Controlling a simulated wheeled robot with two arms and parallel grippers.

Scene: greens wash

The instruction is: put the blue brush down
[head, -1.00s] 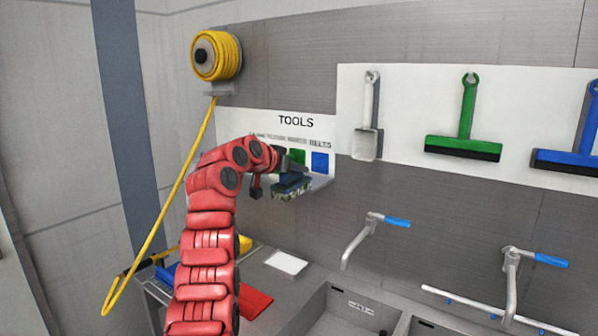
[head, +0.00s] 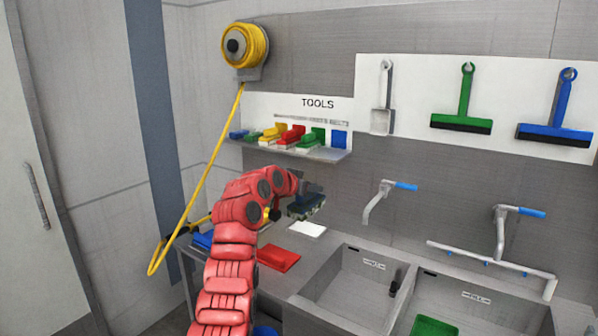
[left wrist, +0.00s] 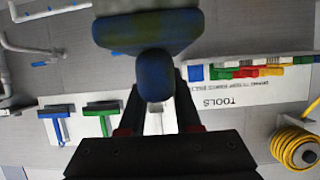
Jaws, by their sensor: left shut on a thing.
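My left gripper (head: 297,192) is shut on the blue brush (head: 306,209). In the head view it holds the brush in the air, below the tool shelf (head: 335,155) and above the counter's back part. The brush looks dark here, with its bristle side hard to make out. In the left wrist view the blue handle of the brush (left wrist: 154,75) stands between the fingers, with its wide blue head beyond it; my left gripper (left wrist: 152,100) shows below it. The wall shelf carries several coloured brushes in a row. My right gripper is not in view.
A red flat item (head: 278,258) and a white flat item (head: 307,229) lie on the counter. Two sink basins (head: 345,283) are to the right, with taps (head: 378,205) above. A yellow hose (head: 197,180) hangs at the left. Squeegees hang on the right wall panel.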

